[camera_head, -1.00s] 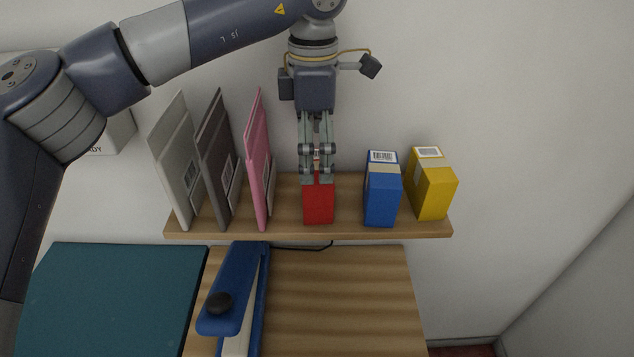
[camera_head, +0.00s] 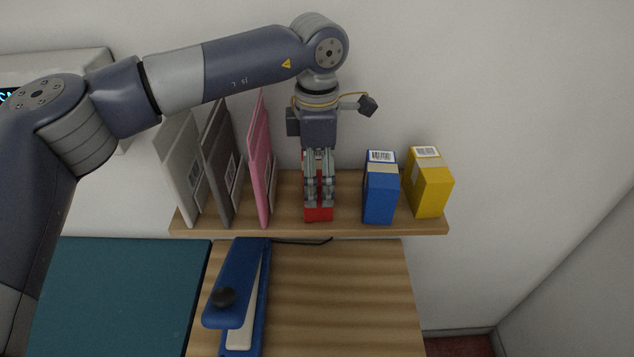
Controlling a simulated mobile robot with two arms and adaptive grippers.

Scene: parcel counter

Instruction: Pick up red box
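The red box (camera_head: 318,214) stands upright on the wooden shelf (camera_head: 290,229), between the pink envelope and the blue box. My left gripper (camera_head: 319,200) points down at the red box. Its fingers lie in front of the box's face in the camera_head view and cover most of it. Red shows below the fingers and along their left side. Whether the fingers are closed on the box or only beside it cannot be told from this angle. My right gripper is not in view.
The pink envelope (camera_head: 260,160) stands close left of the gripper, with a dark grey envelope (camera_head: 220,165) and a light grey one (camera_head: 181,170) beyond. A blue box (camera_head: 380,195) and a yellow box (camera_head: 430,185) stand right. A blue stapler-like tool (camera_head: 237,285) lies below.

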